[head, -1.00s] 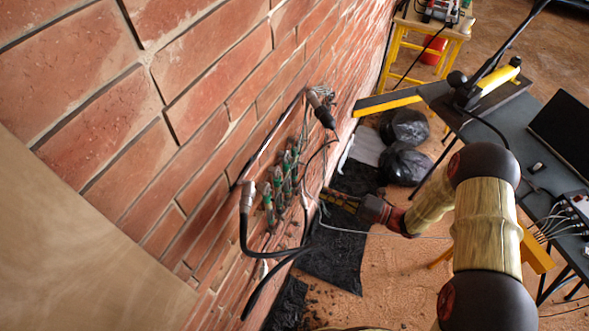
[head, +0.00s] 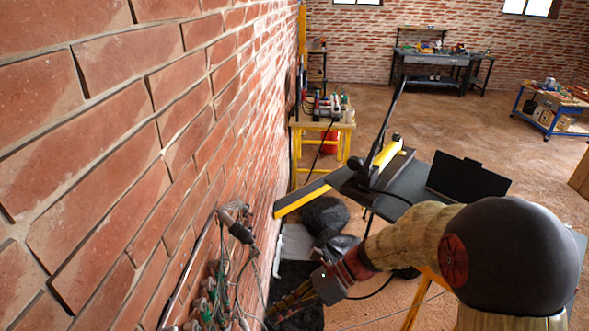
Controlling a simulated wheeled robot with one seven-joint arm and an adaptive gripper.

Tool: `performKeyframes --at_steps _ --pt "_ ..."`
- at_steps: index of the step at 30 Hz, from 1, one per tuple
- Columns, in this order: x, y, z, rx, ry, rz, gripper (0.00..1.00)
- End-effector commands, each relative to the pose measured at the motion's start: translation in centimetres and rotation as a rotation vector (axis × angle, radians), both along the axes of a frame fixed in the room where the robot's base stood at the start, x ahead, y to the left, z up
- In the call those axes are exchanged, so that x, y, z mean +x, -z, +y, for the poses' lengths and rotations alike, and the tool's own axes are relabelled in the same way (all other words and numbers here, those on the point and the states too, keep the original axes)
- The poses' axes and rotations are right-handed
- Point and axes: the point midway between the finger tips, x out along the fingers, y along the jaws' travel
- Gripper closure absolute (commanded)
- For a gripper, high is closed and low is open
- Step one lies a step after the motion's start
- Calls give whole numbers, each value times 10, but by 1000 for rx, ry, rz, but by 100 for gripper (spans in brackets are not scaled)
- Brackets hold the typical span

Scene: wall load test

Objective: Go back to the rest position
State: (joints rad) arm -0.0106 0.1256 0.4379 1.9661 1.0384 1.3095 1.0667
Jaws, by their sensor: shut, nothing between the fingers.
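My arm comes in from the lower right of the head view and reaches left toward the brick wall (head: 110,150). My gripper (head: 275,311) is low in the picture, to the right of the wall fixtures, and looks shut and empty. Its fingertips are small and dark against the black sheet.
A dark table (head: 412,183) with a black laptop (head: 466,178) stands beyond my arm. A yellow-and-black beam (head: 303,199) reaches from it toward the wall. Black bags (head: 324,216) lie below. A yellow stand (head: 321,140) is farther back. Open floor (head: 440,115) lies behind.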

Motion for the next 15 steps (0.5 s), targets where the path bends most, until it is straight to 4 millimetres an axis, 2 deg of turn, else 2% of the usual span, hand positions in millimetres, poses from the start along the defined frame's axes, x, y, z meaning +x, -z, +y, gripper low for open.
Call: performKeyframes --at_steps 1,3,8,15 --pt "-10 -12 -9 -33 -61 -108 100" --pt "-23 -23 -24 -81 -153 -249 100" --pt "-50 -44 -61 -202 -377 -564 100" --pt "-81 -74 -124 -419 -749 -992 100"
